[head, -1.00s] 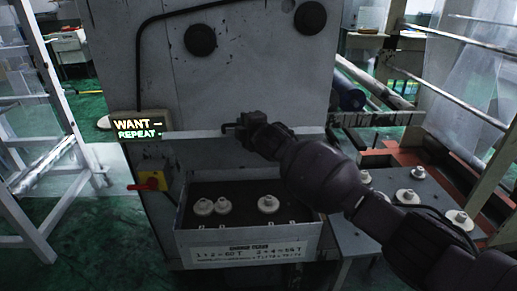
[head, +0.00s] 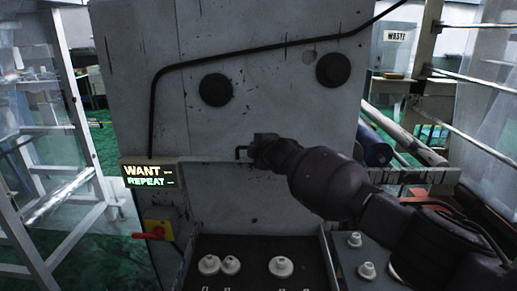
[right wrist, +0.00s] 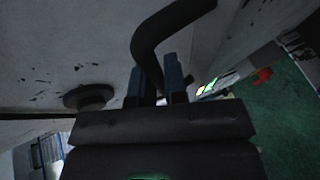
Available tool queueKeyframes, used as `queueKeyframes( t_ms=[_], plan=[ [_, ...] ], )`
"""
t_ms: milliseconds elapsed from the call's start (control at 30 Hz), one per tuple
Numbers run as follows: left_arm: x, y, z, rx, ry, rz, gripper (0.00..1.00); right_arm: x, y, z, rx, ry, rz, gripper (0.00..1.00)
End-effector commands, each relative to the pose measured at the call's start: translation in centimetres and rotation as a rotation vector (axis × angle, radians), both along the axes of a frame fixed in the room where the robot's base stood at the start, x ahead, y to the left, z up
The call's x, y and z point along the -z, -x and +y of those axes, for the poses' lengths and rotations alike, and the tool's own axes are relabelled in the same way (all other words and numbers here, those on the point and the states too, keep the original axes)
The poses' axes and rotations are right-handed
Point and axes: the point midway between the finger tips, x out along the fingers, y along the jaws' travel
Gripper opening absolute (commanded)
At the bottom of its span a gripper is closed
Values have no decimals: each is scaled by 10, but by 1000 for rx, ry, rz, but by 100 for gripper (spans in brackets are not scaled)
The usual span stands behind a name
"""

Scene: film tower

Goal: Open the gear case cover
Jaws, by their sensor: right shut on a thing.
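The gear case cover seems to be the grey panel (head: 250,195) on the machine front, below the two round black knobs. A thin pale edge line runs across it near its black handle (head: 240,152). My right gripper (head: 258,151) is shut on the handle. In the right wrist view the blue fingers (right wrist: 160,82) close around the dark bent handle (right wrist: 150,45). I cannot tell how far the cover stands from the machine. My left gripper is not in view.
Below is an open dark tray (head: 325,250) with white gears (head: 281,267). More white gears (head: 367,270) sit on a grey table at right. A lit WANT/REPEAT display (head: 148,176) and a red switch handle (head: 148,235) are at left. A white frame (head: 75,185) stands farther left.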

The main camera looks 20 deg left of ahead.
Motion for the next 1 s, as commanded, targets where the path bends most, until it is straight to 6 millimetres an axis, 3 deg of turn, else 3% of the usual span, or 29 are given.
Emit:
queueKeyframes(
  t_ms=[467,500,633,1000],
  plan=[
    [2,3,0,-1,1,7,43,2,0,0,2,-1,13,0],
    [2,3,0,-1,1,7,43,2,0,0,2,-1,13,19],
    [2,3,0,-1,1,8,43,2,0,0,1,0,12,38],
    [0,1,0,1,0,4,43,1,2,-1,1,1,11,38]
  ],
)
